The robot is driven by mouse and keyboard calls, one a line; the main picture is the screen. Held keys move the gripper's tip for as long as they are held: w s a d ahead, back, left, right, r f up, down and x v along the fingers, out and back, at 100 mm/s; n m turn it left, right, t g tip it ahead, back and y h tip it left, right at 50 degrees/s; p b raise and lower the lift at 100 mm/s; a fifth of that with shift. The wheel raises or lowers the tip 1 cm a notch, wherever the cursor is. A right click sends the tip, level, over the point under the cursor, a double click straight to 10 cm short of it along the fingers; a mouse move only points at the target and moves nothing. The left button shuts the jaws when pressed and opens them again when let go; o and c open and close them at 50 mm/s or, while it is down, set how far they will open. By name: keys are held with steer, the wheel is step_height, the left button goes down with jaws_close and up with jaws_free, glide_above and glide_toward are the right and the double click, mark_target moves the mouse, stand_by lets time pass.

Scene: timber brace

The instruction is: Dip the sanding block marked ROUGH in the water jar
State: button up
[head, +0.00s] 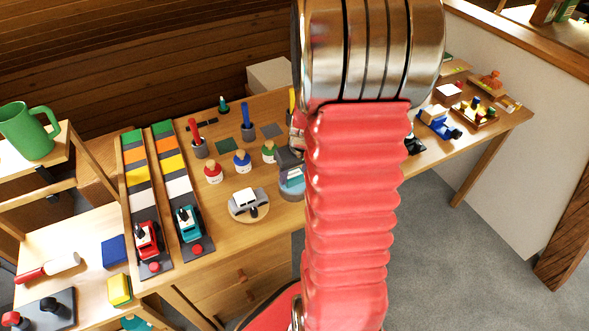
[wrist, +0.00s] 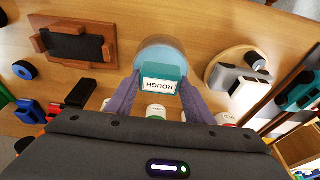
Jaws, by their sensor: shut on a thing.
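The teal sanding block (wrist: 172,70) has a white label reading ROUGH, upside down in the wrist view. My gripper (wrist: 160,82) is shut on it, with one purple-grey finger on each side. The round, pale blue water jar (wrist: 157,50) is right behind the block in the wrist view, and the block overlaps its opening. I cannot tell whether the block touches the water. In the head view the jar (head: 292,189) stands on the bench just left of my red arm, which hides most of the gripper.
A round wooden stand with a grey and white model (head: 248,204) is close beside the jar. Red, blue and green-topped bottles (head: 242,162) stand behind it. A wooden frame with a dark pad (wrist: 75,45) lies on the jar's other side. Two colored strips (head: 176,180) lie left.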

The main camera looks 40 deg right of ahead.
mark_target(294, 176)
steer(key=shift+f, duration=0.35)
steer(key=o, duration=1)
steer(key=shift+o, duration=0.2)
steer(key=shift+r, duration=3.5)
